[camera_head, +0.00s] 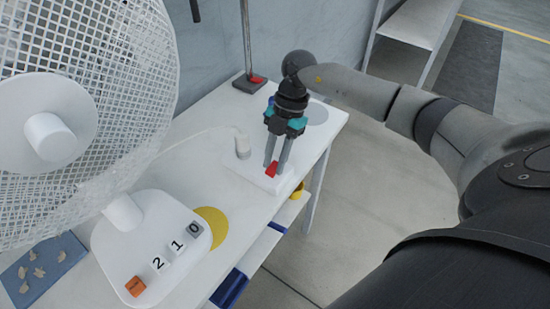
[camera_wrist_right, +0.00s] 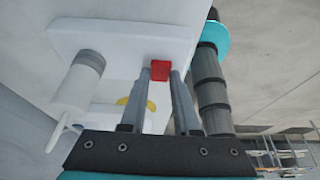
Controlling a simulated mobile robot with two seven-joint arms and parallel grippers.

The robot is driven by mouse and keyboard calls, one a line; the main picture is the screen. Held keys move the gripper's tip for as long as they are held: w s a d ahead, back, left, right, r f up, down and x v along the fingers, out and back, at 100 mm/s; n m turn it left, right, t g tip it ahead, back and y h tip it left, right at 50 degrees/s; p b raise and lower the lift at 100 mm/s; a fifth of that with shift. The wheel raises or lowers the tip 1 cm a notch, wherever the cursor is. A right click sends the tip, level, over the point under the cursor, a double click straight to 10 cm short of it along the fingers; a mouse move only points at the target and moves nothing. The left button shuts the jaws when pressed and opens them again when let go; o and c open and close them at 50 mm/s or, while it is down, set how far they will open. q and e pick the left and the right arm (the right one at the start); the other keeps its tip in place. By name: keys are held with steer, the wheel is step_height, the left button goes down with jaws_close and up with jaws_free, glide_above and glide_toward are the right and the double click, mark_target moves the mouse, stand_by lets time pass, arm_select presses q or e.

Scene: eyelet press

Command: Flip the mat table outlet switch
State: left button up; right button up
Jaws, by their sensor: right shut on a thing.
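The outlet is a white block (camera_head: 243,178) on the white table, with a red switch (camera_head: 271,169) near its right end. The outlet (camera_wrist_right: 110,38) and the red switch (camera_wrist_right: 159,70) also show in the right wrist view. My right gripper (camera_head: 276,162) points down over the outlet. Its fingertips are shut on the red switch, one on each side, and partly cover it in the head view. A white plug (camera_head: 242,146) with a cord stands in the outlet, left of my fingers. My left gripper is in neither view.
A big white fan (camera_head: 65,110) fills the left side; its base has keys marked 2, 1, 0 and an orange key (camera_head: 135,286). A yellow disc (camera_head: 213,228) lies beside the base. A pole stand (camera_head: 249,83) is behind my gripper. The table's front edge is close to the outlet.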

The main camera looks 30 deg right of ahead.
jaws_close()
steer(key=shift+d, duration=0.1)
steer(key=shift+d+f+g+y, duration=0.15)
steer(key=shift+g+y, duration=0.15)
steer(key=shift+y, duration=0.4)
steer(key=shift+w+d+f+g+y+b, duration=0.1)
steer(key=shift+g+y+b, duration=0.15)
steer(key=shift+y+b, duration=0.3)
steer(key=shift+w+d+f+g+y+b, duration=0.1)
steer(key=shift+g+y+b, duration=0.15)
steer(key=shift+y+b, duration=0.3)
steer(key=shift+r, duration=0.1)
steer(key=o, duration=0.8)
jaws_free()
